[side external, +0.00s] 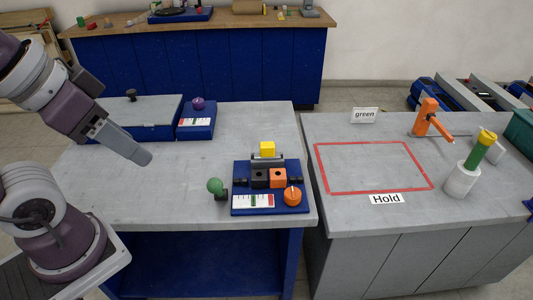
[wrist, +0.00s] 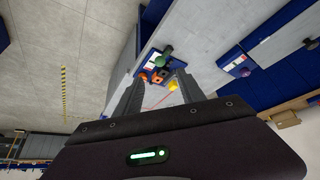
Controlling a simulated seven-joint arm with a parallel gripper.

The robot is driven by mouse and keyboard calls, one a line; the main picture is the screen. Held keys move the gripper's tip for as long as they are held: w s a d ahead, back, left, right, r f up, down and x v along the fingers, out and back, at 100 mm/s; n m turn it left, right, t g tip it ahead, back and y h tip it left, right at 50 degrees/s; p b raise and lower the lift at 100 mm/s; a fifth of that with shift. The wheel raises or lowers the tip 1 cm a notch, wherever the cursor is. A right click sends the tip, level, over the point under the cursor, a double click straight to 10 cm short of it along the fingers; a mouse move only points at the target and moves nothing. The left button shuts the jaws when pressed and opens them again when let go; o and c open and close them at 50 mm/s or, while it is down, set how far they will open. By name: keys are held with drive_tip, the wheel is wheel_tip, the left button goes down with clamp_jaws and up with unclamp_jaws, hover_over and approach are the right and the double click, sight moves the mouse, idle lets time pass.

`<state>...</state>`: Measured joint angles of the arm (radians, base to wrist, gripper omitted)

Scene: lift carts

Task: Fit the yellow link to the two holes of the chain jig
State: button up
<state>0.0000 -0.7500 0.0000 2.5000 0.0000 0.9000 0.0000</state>
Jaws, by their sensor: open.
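No yellow link or chain jig with two holes can be clearly made out in either view. The clearest yellow thing is a yellow block (side external: 267,149) at the back of a blue fixture (side external: 240,206) on the near table; it also shows in the wrist view (wrist: 173,86). The fixture carries a black block (side external: 260,178) and an orange block (side external: 278,178), each with a dark spot on its face. My gripper (side external: 143,156) is high at the left, well apart from the fixture. In the wrist view my gripper (wrist: 158,76) has its two fingers spread, with nothing held.
A grey-topped blue box (side external: 135,112) stands behind.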

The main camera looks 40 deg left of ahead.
sight(278, 154)
drive_tip(key=shift+o, duration=0.4)
drive_tip(key=shift+d, duration=0.1)
